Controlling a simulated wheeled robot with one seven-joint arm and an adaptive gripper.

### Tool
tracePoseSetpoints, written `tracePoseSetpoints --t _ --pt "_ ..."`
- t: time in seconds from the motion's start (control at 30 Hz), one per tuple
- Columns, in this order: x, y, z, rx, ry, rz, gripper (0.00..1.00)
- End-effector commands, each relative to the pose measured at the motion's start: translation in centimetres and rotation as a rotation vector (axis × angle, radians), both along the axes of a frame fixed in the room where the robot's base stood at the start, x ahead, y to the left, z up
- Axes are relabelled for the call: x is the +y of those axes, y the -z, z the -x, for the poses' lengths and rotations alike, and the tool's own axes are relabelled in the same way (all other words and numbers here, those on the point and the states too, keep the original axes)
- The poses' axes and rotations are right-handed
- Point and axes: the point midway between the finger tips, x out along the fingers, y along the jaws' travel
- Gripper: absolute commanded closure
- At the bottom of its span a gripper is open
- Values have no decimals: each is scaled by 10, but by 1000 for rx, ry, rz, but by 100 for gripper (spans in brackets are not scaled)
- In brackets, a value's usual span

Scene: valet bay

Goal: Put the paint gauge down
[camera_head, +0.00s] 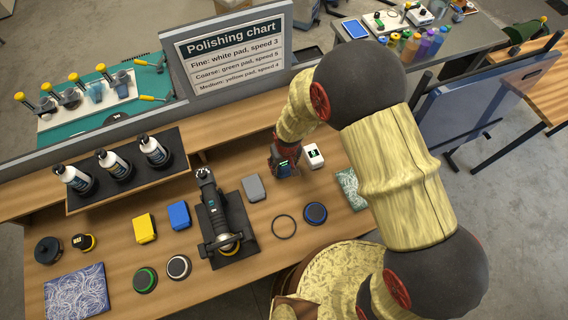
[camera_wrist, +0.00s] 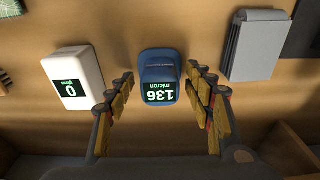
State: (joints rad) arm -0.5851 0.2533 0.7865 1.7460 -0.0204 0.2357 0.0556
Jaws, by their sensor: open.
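The paint gauge (camera_wrist: 158,66) is a small blue device with a lit display reading 136 micron. In the wrist view it rests on the wooden bench top between the two fingers of my gripper (camera_wrist: 160,76). The fingers are open, with a visible gap on each side of the gauge. In the head view my gripper (camera_head: 284,160) is low over the bench, left of a white meter (camera_head: 314,156), and mostly hides the gauge.
The white meter (camera_wrist: 74,82), showing 0, stands close on one side; a grey block (camera_wrist: 258,46) is on the other.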

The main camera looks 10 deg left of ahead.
Motion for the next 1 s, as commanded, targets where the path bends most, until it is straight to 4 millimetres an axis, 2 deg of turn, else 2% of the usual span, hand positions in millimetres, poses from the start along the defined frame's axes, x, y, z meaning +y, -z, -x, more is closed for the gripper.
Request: tracePoseSetpoints --t 0.5,0.7,1.0 --pt "-5 -97 9 -4 0 -3 47" --pt "-7 -115 11 -2 0 -1 47" --pt "-8 -121 11 -4 4 -3 47"
